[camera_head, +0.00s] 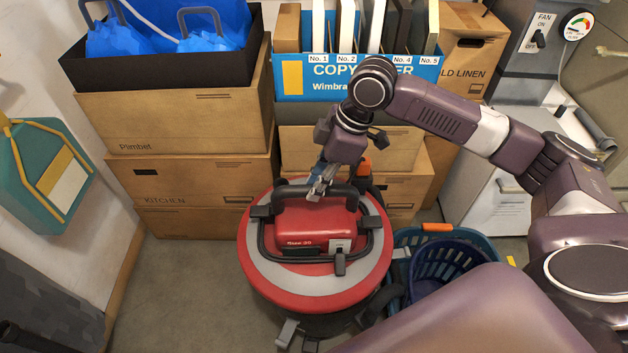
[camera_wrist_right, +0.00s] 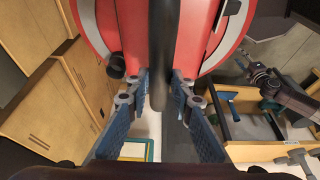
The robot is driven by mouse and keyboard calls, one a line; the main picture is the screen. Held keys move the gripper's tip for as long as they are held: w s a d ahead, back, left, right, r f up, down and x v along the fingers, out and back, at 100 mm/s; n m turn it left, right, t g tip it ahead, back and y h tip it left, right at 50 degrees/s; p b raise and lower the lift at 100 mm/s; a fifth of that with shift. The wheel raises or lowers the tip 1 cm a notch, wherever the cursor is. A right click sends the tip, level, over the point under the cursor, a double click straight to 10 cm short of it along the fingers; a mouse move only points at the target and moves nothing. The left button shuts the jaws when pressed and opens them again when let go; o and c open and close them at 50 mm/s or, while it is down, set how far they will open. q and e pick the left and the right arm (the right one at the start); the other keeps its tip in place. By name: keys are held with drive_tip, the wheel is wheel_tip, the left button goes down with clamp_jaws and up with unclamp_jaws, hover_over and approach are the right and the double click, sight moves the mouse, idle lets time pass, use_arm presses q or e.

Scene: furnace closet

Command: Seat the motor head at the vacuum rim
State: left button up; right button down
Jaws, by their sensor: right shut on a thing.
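The red motor head (camera_head: 312,236), with a grey ring and black handle, is over the vacuum's drum (camera_head: 322,322) in the head view. The head hides most of the drum and its rim, so I cannot tell whether they touch all round. My right gripper (camera_head: 318,190) is at the far side of the head, shut on its black handle (camera_wrist_right: 160,40). In the right wrist view the blue fingers (camera_wrist_right: 160,92) are on both sides of the handle, with the red motor head (camera_wrist_right: 198,25) behind.
Stacked cartons (camera_head: 190,175) and a blue copy paper box (camera_head: 320,84) stand close behind the vacuum. A blue basket (camera_head: 446,262) stands close at its right. A teal container (camera_head: 48,180) is at the left wall. Bare floor (camera_head: 190,285) lies left of the vacuum.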

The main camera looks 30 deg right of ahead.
sight(321, 205)
drive_tip(key=f+n+b, duration=0.2)
drive_tip(key=f, duration=0.2)
drive_tip(key=w+d+f+n+g+b, duration=0.1)
drive_tip(key=f+n+b, duration=0.1)
drive_tip(key=f+b, duration=0.1)
drive_tip(key=w+d+f+n+b, duration=0.1)
drive_tip(key=f+b, duration=0.1)
drive_tip(key=f, duration=0.2)
drive_tip(key=shift+w+d+f+n+g+b, duration=0.1)
drive_tip(key=shift+d+f+n+g+b, duration=0.15)
drive_tip(key=shift+f+n+g+b, duration=0.15)
drive_tip(key=shift+d+f+n+b, duration=0.25)
drive_tip(key=shift+f+n+b, duration=0.15)
drive_tip(key=shift+f, duration=0.2)
use_arm(q)
drive_tip(key=w+f, duration=0.3)
drive_tip(key=f, duration=0.2)
drive_tip(key=shift+w+d+f, duration=0.2)
drive_tip(key=shift+d+f, duration=0.1)
drive_tip(key=shift+f, duration=0.1)
use_arm(e)
drive_tip(key=shift+w, duration=0.1)
use_arm(q)
drive_tip(key=shift+w+r, duration=0.1)
drive_tip(key=shift+w, duration=0.05)
